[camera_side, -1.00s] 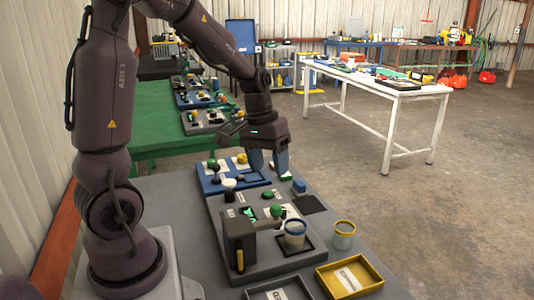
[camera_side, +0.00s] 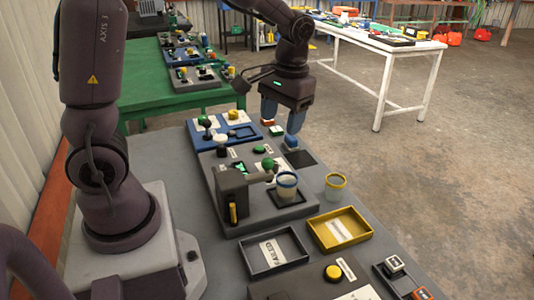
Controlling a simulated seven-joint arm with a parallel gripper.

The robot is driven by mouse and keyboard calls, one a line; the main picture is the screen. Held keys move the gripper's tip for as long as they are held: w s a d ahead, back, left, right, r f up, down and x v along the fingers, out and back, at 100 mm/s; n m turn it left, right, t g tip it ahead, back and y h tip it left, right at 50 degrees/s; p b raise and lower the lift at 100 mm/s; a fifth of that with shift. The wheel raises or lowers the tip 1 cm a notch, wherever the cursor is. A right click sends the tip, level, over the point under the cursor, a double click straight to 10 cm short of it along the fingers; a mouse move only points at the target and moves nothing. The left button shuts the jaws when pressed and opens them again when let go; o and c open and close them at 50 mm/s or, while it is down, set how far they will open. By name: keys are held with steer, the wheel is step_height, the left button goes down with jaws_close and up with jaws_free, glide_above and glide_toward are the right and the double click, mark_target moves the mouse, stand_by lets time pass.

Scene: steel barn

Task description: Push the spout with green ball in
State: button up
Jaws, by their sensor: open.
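The green ball (camera_side: 268,163) sits on the spout of the dark dispenser (camera_side: 232,190) on a grey board (camera_side: 222,162). The spout reaches right from the dispenser toward a clear cup with a blue rim (camera_side: 287,185). The cup stands on a dark square at the board's right side. My gripper (camera_side: 282,117) is open and points down, behind and above the green ball, apart from it. Its right finger is just above a small blue block (camera_side: 291,142); I cannot tell whether they touch. No object shows between the fingers.
A yellow-rimmed cup (camera_side: 335,186) stands right of the board. A yellow tray (camera_side: 363,240) and a dark tray (camera_side: 307,258) are in front. A blue board (camera_side: 197,142) with knobs lies behind. A yellow button (camera_side: 332,272) is near the front edge.

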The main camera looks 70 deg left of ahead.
mark_target(269, 159)
steer(key=a+f, duration=0.1)
steer(key=f, duration=0.3)
steer(key=s+a+f+n, duration=0.1)
steer(key=f, duration=0.3)
steer(key=a+f+n, duration=0.1)
steer(key=f, duration=0.3)
steer(key=shift+s+a+f+y, duration=0.2)
steer(key=shift+s+y, duration=0.1)
steer(key=shift+y, duration=0.1)
jaws_close()
steer(key=shift+s+r, duration=0.1)
steer(key=shift+s, duration=1.65)
